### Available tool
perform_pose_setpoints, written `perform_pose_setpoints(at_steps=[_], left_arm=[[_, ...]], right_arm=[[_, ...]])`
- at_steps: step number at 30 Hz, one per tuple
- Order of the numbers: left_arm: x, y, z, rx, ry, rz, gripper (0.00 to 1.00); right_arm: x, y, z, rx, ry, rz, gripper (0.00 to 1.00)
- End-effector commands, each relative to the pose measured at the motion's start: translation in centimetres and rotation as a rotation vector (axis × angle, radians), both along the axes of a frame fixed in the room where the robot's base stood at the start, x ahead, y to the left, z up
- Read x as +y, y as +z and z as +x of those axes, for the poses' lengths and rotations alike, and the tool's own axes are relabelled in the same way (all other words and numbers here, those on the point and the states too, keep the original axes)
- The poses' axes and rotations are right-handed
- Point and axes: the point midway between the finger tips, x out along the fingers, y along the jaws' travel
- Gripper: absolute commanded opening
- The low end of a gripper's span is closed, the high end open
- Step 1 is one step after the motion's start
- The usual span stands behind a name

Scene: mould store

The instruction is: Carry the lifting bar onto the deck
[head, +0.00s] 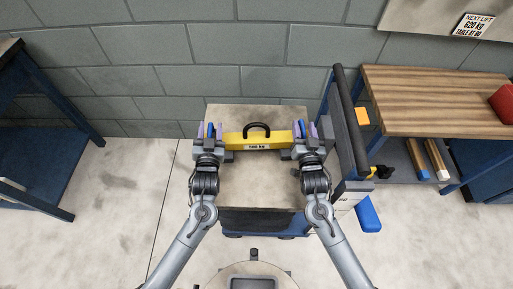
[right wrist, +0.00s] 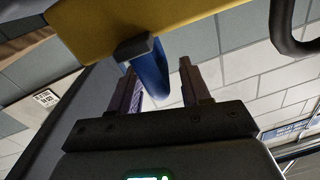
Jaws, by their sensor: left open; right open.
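The yellow lifting bar (head: 238,139) has a black arched handle and a white label. It lies level across the far half of the deck (head: 258,185), seen from above; I cannot tell whether it touches the deck. A blue grip shows at each end. My left gripper (head: 210,130) is open, with its fingers on either side of the left blue grip. My right gripper (head: 303,130) is open around the right one. In the right wrist view the bar (right wrist: 100,32) crosses the top, and its blue grip (right wrist: 153,75) hangs between the open fingers (right wrist: 158,88).
A dark push handle (head: 350,120) stands right of the deck. A wood-topped bench (head: 430,95) holds a red object (head: 504,103) at far right. A blue-framed table (head: 35,125) is at left. A block wall closes the back, with a lift sign (head: 473,25) upper right.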

Motion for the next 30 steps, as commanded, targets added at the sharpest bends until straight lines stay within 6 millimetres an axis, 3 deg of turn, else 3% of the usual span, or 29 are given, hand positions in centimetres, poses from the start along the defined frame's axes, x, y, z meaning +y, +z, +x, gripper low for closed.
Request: perform_pose_setpoints(at_steps=[15,23,30], left_arm=[[-0.6,-0.1,-8.7,0.003,-0.001,-0.001,0.47],[-0.7,-0.1,-10.6,0.002,0.000,0.000,0.47],[-0.7,0.0,-10.8,0.002,0.000,0.000,0.47]], right_arm=[[0.0,0.0,0.0,0.000,0.000,0.000,0.47],[0.0,-0.1,-0.5,0.001,0.000,0.000,0.47],[-0.3,-0.2,-3.8,0.003,0.002,0.000,0.47]])
